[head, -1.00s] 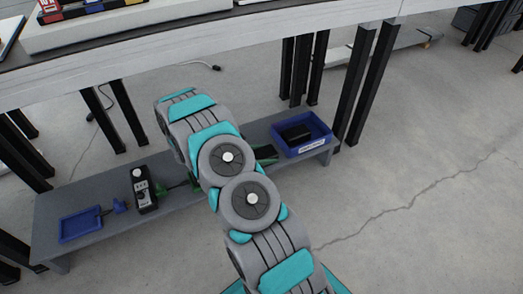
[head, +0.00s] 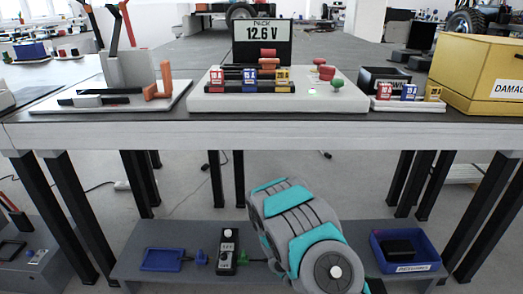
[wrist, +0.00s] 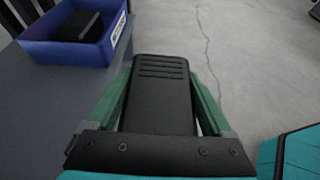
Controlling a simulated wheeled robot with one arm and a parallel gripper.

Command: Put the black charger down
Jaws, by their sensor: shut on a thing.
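In the wrist view, my gripper (wrist: 160,75) is shut on the black charger (wrist: 163,100), a dark block with vent slots at its far end. The green fingers lie along its two sides. The blue bin (wrist: 108,48) is at the upper left of this view, apart from the charger, with a black block (wrist: 76,25) in it. In the head view, my arm hides the charger and nearly all of my gripper. The grey lower shelf (head: 130,262) under the bench also shows in the wrist view (wrist: 55,105).
On the shelf stand a blue tray (head: 162,260), a black device with dials (head: 227,255) and, at the right, the blue bin (head: 407,268). The bench top (head: 300,128) holds a "12.6 V" display (head: 263,40), coloured packs and a yellow box (head: 485,62). Black legs (head: 485,215) flank the shelf.

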